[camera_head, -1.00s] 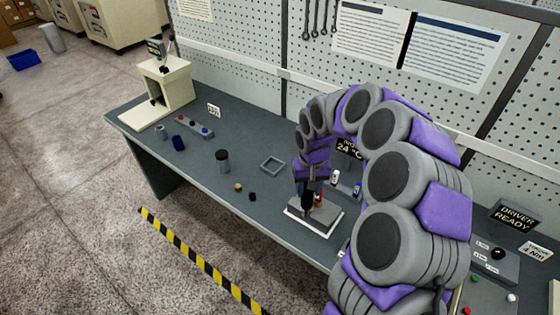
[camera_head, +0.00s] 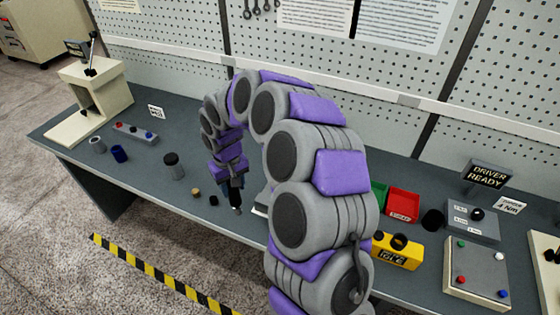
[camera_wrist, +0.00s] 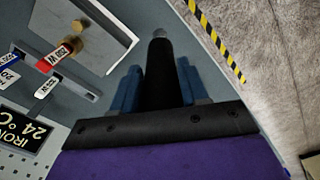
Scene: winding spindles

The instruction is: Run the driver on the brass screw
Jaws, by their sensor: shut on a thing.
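My gripper (camera_head: 234,184) is shut on a dark driver (camera_head: 238,208), which points down over the bench's front part. In the wrist view the black driver (camera_wrist: 158,75) sits between the blue fingers of my gripper (camera_wrist: 160,92), its grey tip pointing away. A brass stub (camera_wrist: 79,27), which looks like the brass screw, stands on a light grey plate (camera_wrist: 105,35) left of the driver and apart from it. In the head view my arm hides most of the plate, and the brass stub cannot be seen. A "DRIVER READY" sign (camera_head: 487,175) stands at the right.
A red-labelled bit (camera_wrist: 52,58) and other labelled pieces are near the plate. A yellow box (camera_head: 397,250), red bin (camera_head: 403,205) and button box (camera_head: 476,275) are right of my arm. A dark cylinder (camera_head: 174,166) and small caps (camera_head: 213,201) stand left of my gripper. A cream press (camera_head: 90,95) is far left.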

